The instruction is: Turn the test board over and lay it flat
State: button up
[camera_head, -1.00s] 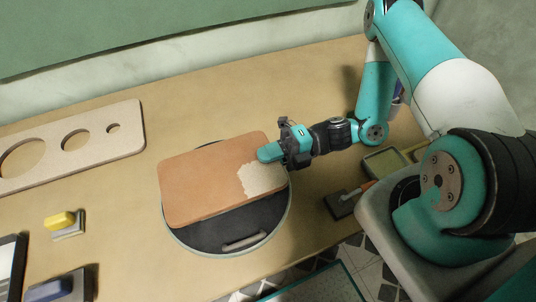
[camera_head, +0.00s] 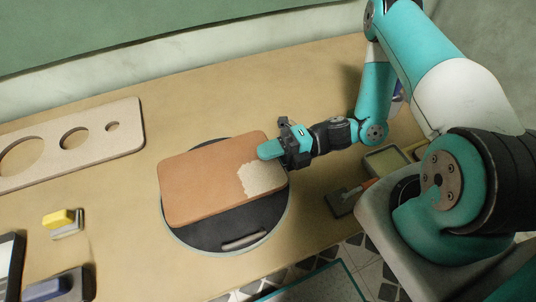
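The test board (camera_head: 205,185) is a terracotta rectangular slab with a pale, ragged-edged patch at its right end. It lies over a round black disc (camera_head: 215,233) with a light rim and a grey handle-like bar at its front. Its right end is at my gripper (camera_head: 268,152), whose teal finger lies over the board's upper right edge. The lower finger is hidden behind or under the board, so I cannot see whether the gripper is clamped on it. The board looks roughly level, and I cannot tell whether it touches the disc all over.
A pale board with round holes (camera_head: 98,150) lies at the left. A yellow-topped block (camera_head: 60,219) and a blue-topped block (camera_head: 55,287) sit front left. A flat tool with an orange handle (camera_head: 344,198) and a tray (camera_head: 385,161) lie at the right. The table behind the disc is clear.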

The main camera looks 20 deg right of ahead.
jog(key=shift+f, duration=0.1)
dwell(0.3)
jog(key=shift+s+d, duration=0.1)
jog(key=shift+d, duration=2.95)
jog(key=o, duration=0.6)
jog(key=shift+c, duration=0.2)
jog(key=d+b, duration=0.1)
jog(key=d, duration=0.4)
jog(key=d+b, duration=0.2)
jog(key=d, duration=0.3)
jog(key=shift+s+d+f, duration=0.15)
jog(key=shift+s+d, duration=0.05)
jog(key=shift+d, duration=0.8)
